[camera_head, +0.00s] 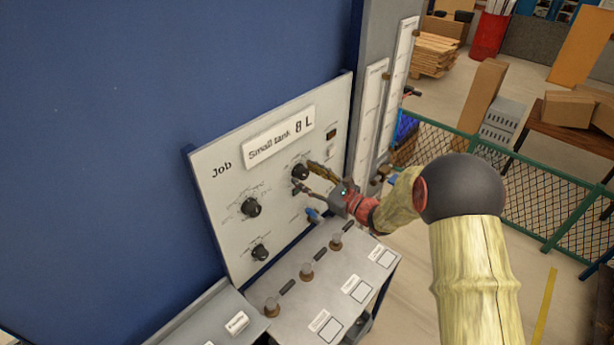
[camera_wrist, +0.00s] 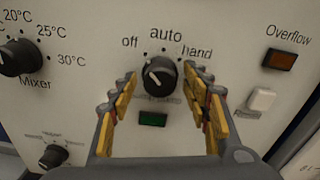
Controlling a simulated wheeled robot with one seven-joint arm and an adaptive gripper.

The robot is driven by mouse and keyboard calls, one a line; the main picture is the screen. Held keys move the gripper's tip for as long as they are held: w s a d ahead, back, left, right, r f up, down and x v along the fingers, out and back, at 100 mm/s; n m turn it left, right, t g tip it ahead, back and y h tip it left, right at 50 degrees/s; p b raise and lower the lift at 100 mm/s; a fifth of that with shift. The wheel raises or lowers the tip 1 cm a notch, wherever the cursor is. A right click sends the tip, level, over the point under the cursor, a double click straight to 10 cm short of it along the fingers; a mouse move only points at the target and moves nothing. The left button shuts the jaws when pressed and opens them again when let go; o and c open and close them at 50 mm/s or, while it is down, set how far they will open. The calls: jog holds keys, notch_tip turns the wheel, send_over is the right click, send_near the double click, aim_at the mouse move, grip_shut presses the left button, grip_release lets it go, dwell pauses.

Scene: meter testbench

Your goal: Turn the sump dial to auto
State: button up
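A black round dial (camera_wrist: 160,76) with "off", "auto" and "hand" printed around its top sits on the white panel. Its white pointer line tilts up and left, toward the "off" side rather than straight up at "auto". In the head view the dial (camera_head: 299,172) is at the upper right of the panel's knobs. The label under it is too faint to read. My gripper (camera_wrist: 160,88) is open, with one yellow-padded finger on each side of the dial and gaps showing between. In the head view my gripper (camera_head: 305,177) reaches the panel from the right.
A green indicator (camera_wrist: 152,119) lies just under the dial. The Mixer knob (camera_wrist: 20,58) is to the left, a small knob (camera_wrist: 54,156) lower left. An orange Overflow lamp (camera_wrist: 281,60) and white switch (camera_wrist: 261,101) are to the right. A grey bench (camera_head: 300,310) juts out below the panel.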

jog(key=shift+c, duration=1.1)
jog(key=c, duration=0.8)
jog(key=m, duration=0.4)
jog(key=shift+m, duration=0.3)
jog(key=shift+m+p, duration=0.45)
jog(key=shift+m, duration=1.55)
jog(key=o, duration=1.1)
